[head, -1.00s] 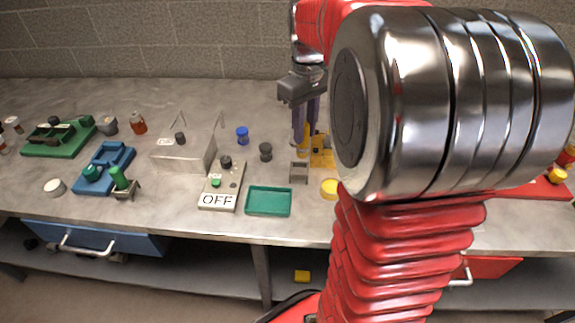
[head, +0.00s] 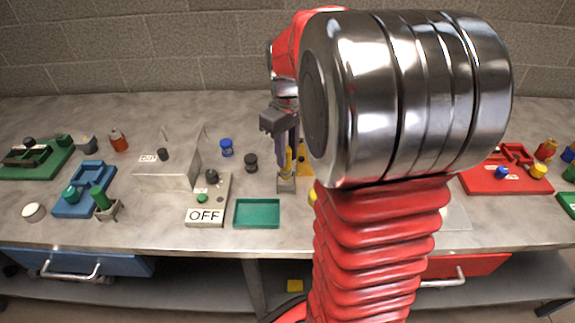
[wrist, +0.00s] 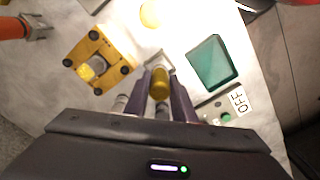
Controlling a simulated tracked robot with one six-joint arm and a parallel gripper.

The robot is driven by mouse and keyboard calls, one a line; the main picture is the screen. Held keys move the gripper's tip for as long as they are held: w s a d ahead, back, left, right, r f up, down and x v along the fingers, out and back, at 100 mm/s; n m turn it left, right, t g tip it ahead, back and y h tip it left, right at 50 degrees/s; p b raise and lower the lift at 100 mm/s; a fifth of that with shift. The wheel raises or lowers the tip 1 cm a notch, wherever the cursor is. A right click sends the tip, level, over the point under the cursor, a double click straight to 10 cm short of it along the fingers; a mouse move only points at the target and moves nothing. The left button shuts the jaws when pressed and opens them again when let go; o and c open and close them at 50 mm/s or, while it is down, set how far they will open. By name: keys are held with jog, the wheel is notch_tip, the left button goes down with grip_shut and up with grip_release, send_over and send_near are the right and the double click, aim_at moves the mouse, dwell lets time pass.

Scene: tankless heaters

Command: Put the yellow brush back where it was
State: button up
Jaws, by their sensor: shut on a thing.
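The yellow brush (head: 288,158) is upright between the fingers of my gripper (head: 287,150), which is shut on it. In the wrist view, the brush (wrist: 161,80) shows as a yellow knob between the two fingers (wrist: 160,86). A small grey holder (head: 286,185) stands on the bench directly below the brush in the head view. The brush's lower end meets or overlaps the holder's top there; I cannot tell whether it is inside. My fingers hide part of the brush.
A green tray (head: 257,213) and the OFF switch panel (head: 207,205) lie left of the holder. A yellow fixture (wrist: 98,62) is close by, mostly hidden by my arm in the head view. A similar holder with a green brush (head: 100,197) stands farther left.

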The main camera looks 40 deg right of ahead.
aim_at(287, 170)
jog(key=shift+f, duration=0.2)
jog(key=shift+f, duration=1.85)
jog(key=shift+f, duration=0.1)
jog(key=o, duration=1.1)
jog(key=shift+c, duration=0.2)
notch_tip(287, 170, up, 12)
jog(key=shift+s+r, duration=0.1)
